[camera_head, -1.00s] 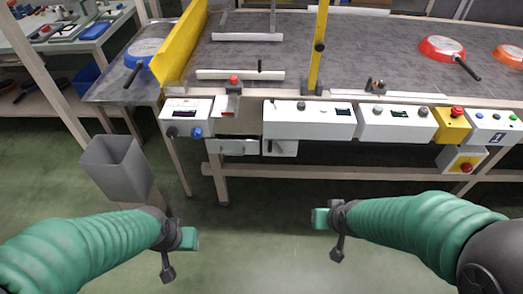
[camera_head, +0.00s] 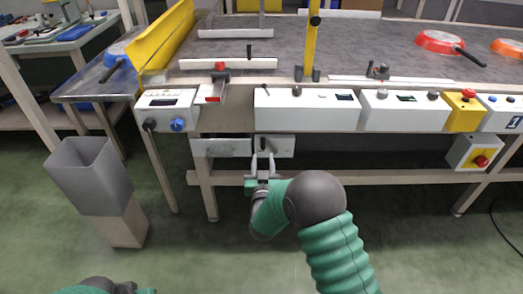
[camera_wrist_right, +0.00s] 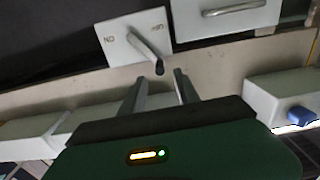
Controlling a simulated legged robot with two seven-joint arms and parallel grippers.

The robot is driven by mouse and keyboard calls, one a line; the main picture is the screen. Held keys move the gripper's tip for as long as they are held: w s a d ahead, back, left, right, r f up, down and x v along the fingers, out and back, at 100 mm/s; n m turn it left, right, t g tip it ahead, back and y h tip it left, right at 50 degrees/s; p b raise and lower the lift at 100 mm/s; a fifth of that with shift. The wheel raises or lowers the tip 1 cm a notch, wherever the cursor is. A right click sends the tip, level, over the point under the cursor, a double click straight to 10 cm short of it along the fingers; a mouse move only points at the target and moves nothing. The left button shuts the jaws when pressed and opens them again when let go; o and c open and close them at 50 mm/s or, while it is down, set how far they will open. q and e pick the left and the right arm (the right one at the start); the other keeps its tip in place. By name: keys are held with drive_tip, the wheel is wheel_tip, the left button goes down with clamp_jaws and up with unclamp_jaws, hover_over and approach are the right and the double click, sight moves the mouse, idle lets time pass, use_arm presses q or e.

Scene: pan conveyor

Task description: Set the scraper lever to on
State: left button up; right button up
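The scraper lever is a grey rod (camera_wrist_right: 146,48) on a white plate (camera_wrist_right: 115,40) with ON and OFF labels, which look inverted in the right wrist view. The rod sticks out from the plate, its dark tip toward my right gripper. In the head view the lever's white panel (camera_head: 283,146) hangs under the bench's front edge. My right gripper (camera_head: 263,158) is in front of it, fingers apart. In the right wrist view the open, empty fingers (camera_wrist_right: 158,82) point at the lever, its tip just ahead of the gap. My left arm shows only at the bottom left; its fingers are not clear.
A drawer-like white box with a handle (camera_head: 225,148) is left of the lever panel. White control boxes (camera_head: 305,110) line the bench edge above. A grey bin (camera_head: 90,175) stands at the left. Red pan (camera_head: 437,42) lies on the conveyor.

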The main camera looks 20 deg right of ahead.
sight(263, 142)
drive_tip(key=b+x, duration=0.2)
drive_tip(key=x, duration=0.5)
drive_tip(key=shift+w+d+f, duration=0.1)
drive_tip(key=shift+w+f, duration=0.1)
drive_tip(key=shift+w+d+r+b, duration=0.1)
drive_tip(key=shift+w+r+b, duration=0.1)
drive_tip(key=shift+w+b, duration=0.15)
clamp_jaws()
